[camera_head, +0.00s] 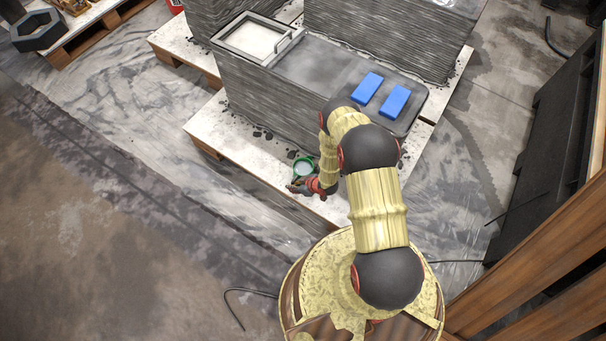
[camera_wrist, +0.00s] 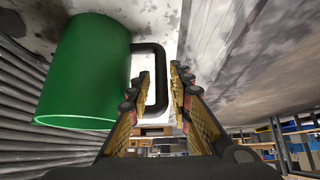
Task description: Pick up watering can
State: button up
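The watering can (camera_head: 297,169) is a small green vessel with a pale inside in the head view. It stands on the pale pallet top beside the grey printed block. In the wrist view its green body (camera_wrist: 85,70) fills the left, with a black loop handle (camera_wrist: 152,47) on its right side. My gripper (camera_head: 303,187) is at the can's near side in the head view. In the wrist view my gripper (camera_wrist: 160,76) is open, and the handle's upright bar appears between the fingertips. I cannot tell whether the fingers touch it. The can's spout is not visible.
The layered grey block (camera_head: 318,66) stands behind the can, with two blue blocks (camera_head: 367,88) on top. The pallet (camera_head: 213,125) has dark crumbs on it. Wooden slats (camera_head: 530,265) are at lower right. Open floor (camera_head: 110,220) lies to the left.

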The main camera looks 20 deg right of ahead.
jog(key=b+x, duration=0.2)
jog(key=x, duration=0.3)
jog(key=shift+w+a+f, duration=0.1)
jog(key=shift+f, duration=0.15)
jog(key=shift+c, duration=0.4)
jog(key=c, duration=0.4)
grip_shut()
jog(key=shift+w+r, duration=0.1)
jog(key=shift+w, duration=0.05)
